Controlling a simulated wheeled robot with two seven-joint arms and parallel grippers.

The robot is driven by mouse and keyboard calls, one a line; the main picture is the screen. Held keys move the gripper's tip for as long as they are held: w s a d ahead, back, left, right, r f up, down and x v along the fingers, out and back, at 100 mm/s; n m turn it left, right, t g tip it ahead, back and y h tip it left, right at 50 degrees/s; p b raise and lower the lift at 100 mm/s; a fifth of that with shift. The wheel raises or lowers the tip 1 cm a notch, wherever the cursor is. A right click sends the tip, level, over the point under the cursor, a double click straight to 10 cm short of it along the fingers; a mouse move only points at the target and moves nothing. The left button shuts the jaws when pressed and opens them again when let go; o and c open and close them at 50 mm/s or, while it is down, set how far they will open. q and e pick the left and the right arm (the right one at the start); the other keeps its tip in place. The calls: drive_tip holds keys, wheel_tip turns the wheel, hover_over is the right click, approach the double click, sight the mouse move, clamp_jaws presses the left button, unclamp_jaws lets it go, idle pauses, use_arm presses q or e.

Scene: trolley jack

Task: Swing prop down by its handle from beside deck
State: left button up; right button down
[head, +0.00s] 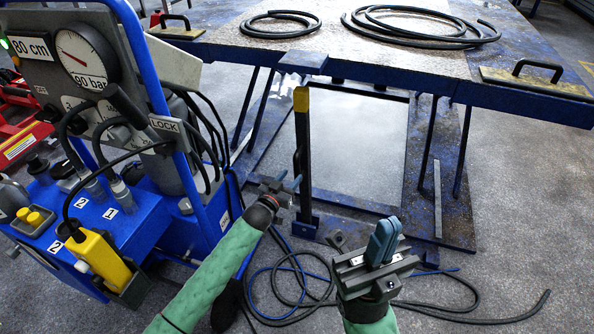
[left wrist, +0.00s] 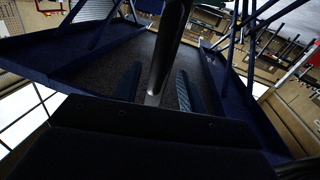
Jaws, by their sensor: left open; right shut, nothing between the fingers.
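The prop (head: 303,160) is a dark upright bar with a yellow top end (head: 301,99), standing by the front edge of the raised blue deck (head: 330,60). My left gripper (head: 283,184) is open, low beside the prop's lower half and well below the yellow end. In the left wrist view a dark bar (left wrist: 168,50), likely the prop, shows between the open fingers (left wrist: 158,88); I cannot tell whether they touch it. My right gripper (head: 383,240) is shut and empty, to the right of the prop's foot and apart from it.
A blue control cart (head: 145,225) with a gauge (head: 85,55) and a yellow pendant (head: 98,260) stands close on the left. Cables (head: 300,285) lie on the floor below my grippers. Coiled hoses (head: 420,25) lie on the deck. Floor at the right is clear.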

sight(295, 172)
use_arm(q)
drive_tip(key=shift+b+x, duration=0.35)
drive_tip(key=shift+x, duration=2.2)
clamp_jaws()
